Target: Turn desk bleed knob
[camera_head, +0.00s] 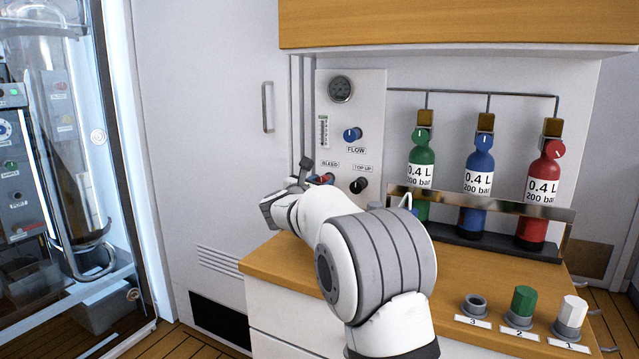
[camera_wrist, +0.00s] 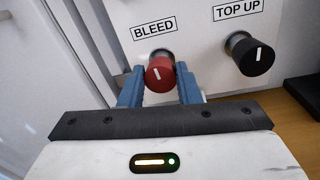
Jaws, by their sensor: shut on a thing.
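The bleed knob is red with a white pointer line and sits on the panel (camera_head: 372,105) under the label BLEED. In the wrist view the bleed knob (camera_wrist: 160,74) is between the two blue fingers of my gripper (camera_wrist: 160,84), which are shut on its sides. Its white line points up and slightly left. In the head view my gripper (camera_head: 316,178) is at the panel's lower left, and my arm hides most of it; only a little red of the knob shows there.
The black TOP UP knob (camera_wrist: 256,55) is close to the right of my gripper. The blue FLOW knob (camera_head: 352,134) is above. Green (camera_head: 421,160), blue (camera_head: 479,170) and red (camera_head: 541,190) bottles stand behind a metal rail at the right. The wooden desk top (camera_head: 400,240) lies below.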

